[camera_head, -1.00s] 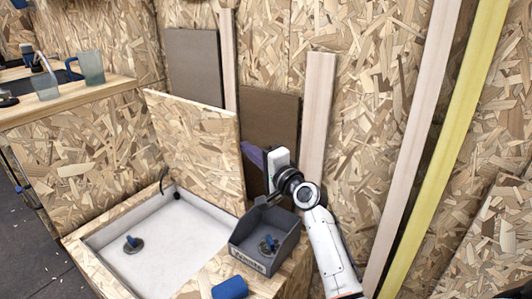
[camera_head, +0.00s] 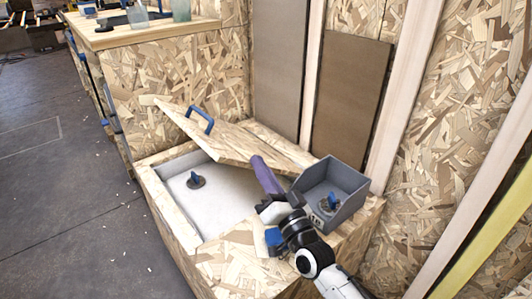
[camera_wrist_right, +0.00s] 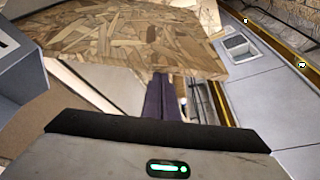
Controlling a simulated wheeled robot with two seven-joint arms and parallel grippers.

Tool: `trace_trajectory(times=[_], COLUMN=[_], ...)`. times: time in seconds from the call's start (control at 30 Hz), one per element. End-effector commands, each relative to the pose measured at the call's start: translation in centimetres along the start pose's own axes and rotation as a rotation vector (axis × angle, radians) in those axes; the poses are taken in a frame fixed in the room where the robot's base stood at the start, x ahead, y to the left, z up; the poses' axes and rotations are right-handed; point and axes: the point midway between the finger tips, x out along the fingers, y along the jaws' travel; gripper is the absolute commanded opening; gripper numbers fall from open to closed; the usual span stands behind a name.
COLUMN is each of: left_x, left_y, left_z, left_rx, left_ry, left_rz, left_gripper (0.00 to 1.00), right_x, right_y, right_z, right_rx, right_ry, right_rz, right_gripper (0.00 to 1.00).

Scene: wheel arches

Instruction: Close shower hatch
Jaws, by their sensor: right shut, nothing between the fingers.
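The shower hatch (camera_head: 232,139) is a wood-chip board lid with a blue handle (camera_head: 200,120). It is tilted partway down over the white shower basin (camera_head: 221,200), with its left edge raised. My right gripper (camera_head: 256,163) has purple fingers, shut and empty, at the hatch's near edge. In the right wrist view the hatch (camera_wrist_right: 130,38) lies just beyond the fingers (camera_wrist_right: 165,82); I cannot tell if they touch. My left gripper is not in view.
A grey box (camera_head: 345,182) with a blue-handled piece inside stands on the basin's surround, right of my right gripper. A wooden counter (camera_head: 150,35) with cups stands at the back left. Wall panels and posts bound the right; the floor at left is open.

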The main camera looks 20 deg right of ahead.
Motion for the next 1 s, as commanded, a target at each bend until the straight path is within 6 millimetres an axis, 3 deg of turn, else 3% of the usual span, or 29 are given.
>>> trace_trajectory(times=[0.1,0.3,1.0], left_x=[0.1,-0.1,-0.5], left_y=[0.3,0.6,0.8], left_z=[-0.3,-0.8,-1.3], left_rx=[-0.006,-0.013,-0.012], left_ry=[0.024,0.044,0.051], left_rz=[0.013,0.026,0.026], left_gripper=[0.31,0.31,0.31], right_x=[-0.7,-1.2,-2.1], right_y=[0.4,0.5,0.5], right_z=[1.6,2.8,3.0], right_rx=[0.007,0.006,0.006], right_ry=[0.002,0.004,0.003], right_rz=[0.008,0.009,0.011], right_gripper=[0.0,0.0,0.0])
